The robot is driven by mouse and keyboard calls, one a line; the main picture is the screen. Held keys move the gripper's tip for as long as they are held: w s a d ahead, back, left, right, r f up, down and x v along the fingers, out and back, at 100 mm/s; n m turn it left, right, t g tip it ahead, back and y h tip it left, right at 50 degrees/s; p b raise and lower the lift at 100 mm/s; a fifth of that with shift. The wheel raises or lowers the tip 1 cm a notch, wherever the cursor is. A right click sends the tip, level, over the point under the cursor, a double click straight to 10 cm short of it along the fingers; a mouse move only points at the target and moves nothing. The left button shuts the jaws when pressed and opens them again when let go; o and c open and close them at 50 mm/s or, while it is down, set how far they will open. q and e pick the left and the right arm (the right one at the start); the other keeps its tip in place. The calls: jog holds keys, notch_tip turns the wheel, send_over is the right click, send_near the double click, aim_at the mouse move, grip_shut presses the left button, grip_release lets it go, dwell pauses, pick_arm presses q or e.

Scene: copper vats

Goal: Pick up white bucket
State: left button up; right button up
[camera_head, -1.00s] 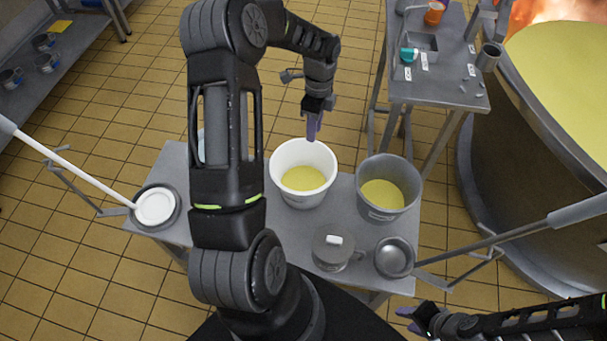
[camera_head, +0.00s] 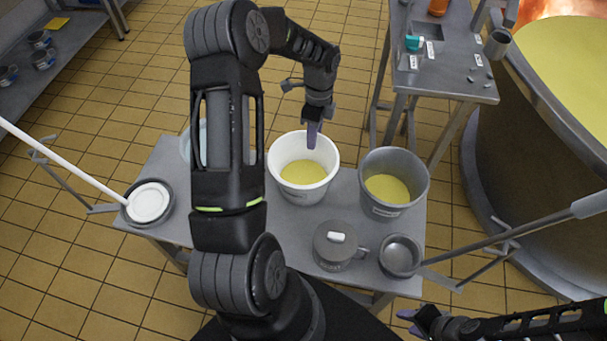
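The white bucket (camera_head: 303,178) stands upright on the grey table, with yellow contents inside. My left gripper (camera_head: 313,137) hangs from above at the bucket's far rim, fingers pointing down. Its purple fingertips overlap the inside of the far wall in the picture. I see the fingers edge-on, so I cannot tell their gap or whether they touch the rim. My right gripper (camera_head: 411,321) is low at the right, away from the bucket, with its fingers apart and nothing between them.
A grey bucket (camera_head: 395,184) with yellow contents stands close to the right. A long-handled round tool (camera_head: 149,202) is at the left. A large vat (camera_head: 540,200) fills the right side.

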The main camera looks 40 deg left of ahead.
aim_at(313, 153)
pick_arm(q)
jog(key=shift+s+f, duration=0.1)
jog(key=shift+f, duration=0.55)
jog(key=shift+s+d+f+p, duration=0.1)
jog(key=shift+s+f+p, duration=0.1)
jog(key=shift+f, duration=1.1)
jog(key=shift+s+f+p, duration=0.1)
jog(key=shift+f+p, duration=0.1)
jog(key=shift+f, duration=1.1)
jog(key=shift+c, duration=0.2)
grip_shut()
jog(key=shift+w+r, duration=0.1)
